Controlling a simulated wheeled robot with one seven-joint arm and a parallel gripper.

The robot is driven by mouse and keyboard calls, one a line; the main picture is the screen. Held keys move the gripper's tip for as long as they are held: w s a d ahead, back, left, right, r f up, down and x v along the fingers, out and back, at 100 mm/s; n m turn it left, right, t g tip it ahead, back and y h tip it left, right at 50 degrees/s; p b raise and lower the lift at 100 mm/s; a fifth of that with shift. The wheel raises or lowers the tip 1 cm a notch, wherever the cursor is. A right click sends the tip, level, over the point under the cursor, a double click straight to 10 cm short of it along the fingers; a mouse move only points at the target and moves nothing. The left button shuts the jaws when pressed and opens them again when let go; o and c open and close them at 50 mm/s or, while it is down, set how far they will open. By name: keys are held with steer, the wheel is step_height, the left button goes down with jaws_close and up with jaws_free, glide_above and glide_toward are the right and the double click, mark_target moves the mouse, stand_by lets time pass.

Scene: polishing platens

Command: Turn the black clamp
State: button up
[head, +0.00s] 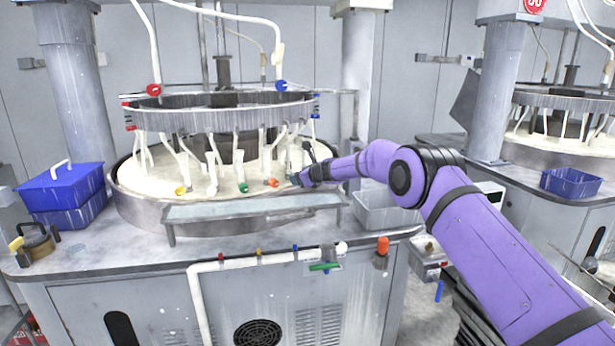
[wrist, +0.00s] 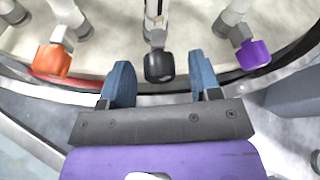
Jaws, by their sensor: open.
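The black clamp (wrist: 159,66) is in the top middle of the wrist view, at the lower end of a pale upright fitting. My gripper (wrist: 162,80) has its two blue fingers spread apart, with the black clamp in line with the gap between them, at about the level of the fingertips. I cannot tell whether either finger touches it. In the head view my gripper (head: 299,179) is at the front right rim of the round basin, on the end of my purple arm. The black clamp is not clearly visible there.
An orange clamp (wrist: 53,60) is to the left of the black one and a purple clamp (wrist: 252,55) to the right. The basin (head: 140,209) has a raised metal rim. A narrow shelf (head: 230,209) stands in front of it. A blue box (head: 62,190) is at the left.

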steer(key=v, duration=1)
steer(key=shift+s, duration=0.15)
steer(key=shift+d+r, duration=0.1)
steer(key=shift+d, duration=0.05)
